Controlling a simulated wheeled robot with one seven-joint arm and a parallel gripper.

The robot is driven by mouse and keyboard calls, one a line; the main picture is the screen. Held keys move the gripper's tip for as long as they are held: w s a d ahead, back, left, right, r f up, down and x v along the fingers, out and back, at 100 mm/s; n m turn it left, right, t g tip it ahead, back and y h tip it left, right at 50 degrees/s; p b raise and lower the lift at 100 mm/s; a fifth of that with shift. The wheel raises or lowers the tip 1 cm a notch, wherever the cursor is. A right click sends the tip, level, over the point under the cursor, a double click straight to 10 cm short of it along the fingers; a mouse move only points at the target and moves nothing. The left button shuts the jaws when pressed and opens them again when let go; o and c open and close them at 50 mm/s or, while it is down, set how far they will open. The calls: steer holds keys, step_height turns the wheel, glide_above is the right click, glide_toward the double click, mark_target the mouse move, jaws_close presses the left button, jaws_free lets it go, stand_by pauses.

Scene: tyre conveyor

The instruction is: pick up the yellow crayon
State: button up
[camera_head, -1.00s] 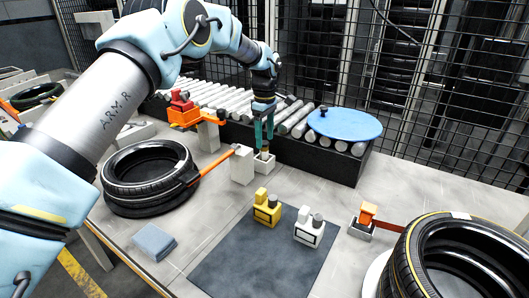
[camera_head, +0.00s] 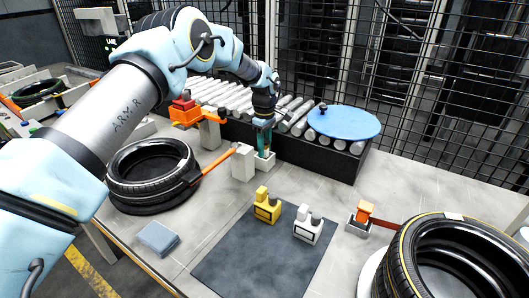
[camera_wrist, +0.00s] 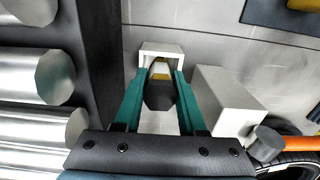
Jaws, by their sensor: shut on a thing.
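The yellow crayon (camera_wrist: 162,70) shows in the wrist view between my gripper's teal fingers, with a dark blunt end facing the camera. My gripper (camera_wrist: 161,80) is shut on it. The crayon's lower part is in or over a small white open holder (camera_wrist: 147,50); I cannot tell how deep. In the head view my gripper (camera_head: 264,150) points down into the white holder (camera_head: 262,166) beside the roller conveyor. The fingers mostly hide the crayon there.
A white block (camera_head: 243,163) stands close to the holder. The roller conveyor (camera_head: 220,95) with a blue disc (camera_head: 343,121) runs behind. A tyre (camera_head: 150,178) with an orange-handled tool lies left.

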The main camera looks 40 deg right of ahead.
jaws_close()
steer(key=shift+r, duration=0.1)
step_height(320, 180, up, 10)
steer(key=b, duration=0.3)
steer(key=shift+o, duration=0.3)
jaws_free()
jaws_close()
